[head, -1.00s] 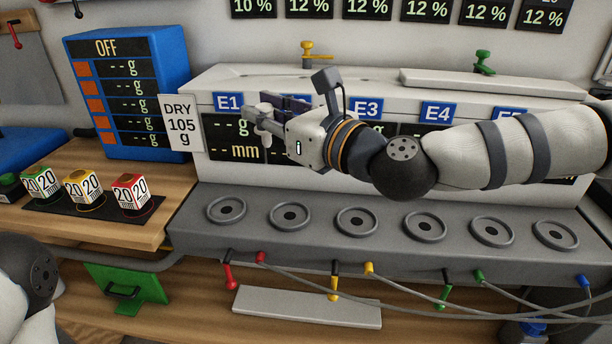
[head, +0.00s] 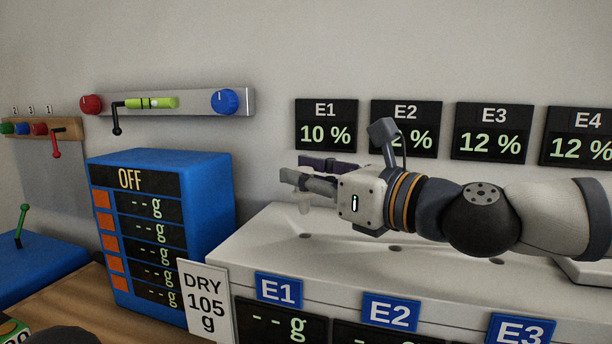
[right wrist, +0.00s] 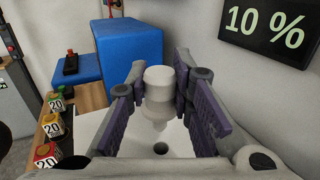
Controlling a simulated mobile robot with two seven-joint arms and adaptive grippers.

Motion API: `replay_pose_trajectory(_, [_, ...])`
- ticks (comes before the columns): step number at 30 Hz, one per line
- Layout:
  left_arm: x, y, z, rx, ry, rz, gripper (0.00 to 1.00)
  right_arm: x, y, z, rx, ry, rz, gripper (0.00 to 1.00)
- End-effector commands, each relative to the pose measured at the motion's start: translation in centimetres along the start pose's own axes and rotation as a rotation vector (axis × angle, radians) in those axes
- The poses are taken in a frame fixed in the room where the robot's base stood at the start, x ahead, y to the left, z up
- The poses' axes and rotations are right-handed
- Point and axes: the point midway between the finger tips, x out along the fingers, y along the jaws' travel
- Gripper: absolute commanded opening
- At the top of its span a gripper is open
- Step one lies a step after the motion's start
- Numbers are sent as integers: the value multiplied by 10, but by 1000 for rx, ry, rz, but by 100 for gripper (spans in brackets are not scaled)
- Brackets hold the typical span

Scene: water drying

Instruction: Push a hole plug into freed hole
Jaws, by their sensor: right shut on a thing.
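My right gripper (head: 306,180) is over the near-left part of the white machine top (head: 262,232). It is shut on a pale hole plug. The plug (head: 303,203) hangs below the fingers in the head view. In the right wrist view the white plug (right wrist: 159,88) is between the purple finger pads, its narrow end down. An open round hole (right wrist: 161,148) shows just below it in that view. In the head view this hole (head: 306,236) is behind the E1 label. The plug is above the hole, apart from it. My left gripper is out of view.
More holes (head: 395,249) run along the machine top to the right. A blue readout box (head: 215,205) stands left of the machine, with a DRY 105 g card (head: 204,300) in front. The E1 display (head: 326,125) on the wall reads 10 %.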

Motion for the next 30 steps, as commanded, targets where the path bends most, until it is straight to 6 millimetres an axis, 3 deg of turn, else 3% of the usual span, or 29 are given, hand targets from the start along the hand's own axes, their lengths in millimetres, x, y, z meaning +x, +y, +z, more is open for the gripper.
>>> replay_pose_trajectory(11, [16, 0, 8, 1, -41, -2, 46, 0, -1, -28, 5, 5, -1, 4])
replay_pose_trajectory(30, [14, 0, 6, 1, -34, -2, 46, -1, 0, -22, -1, 0, -1, 4])
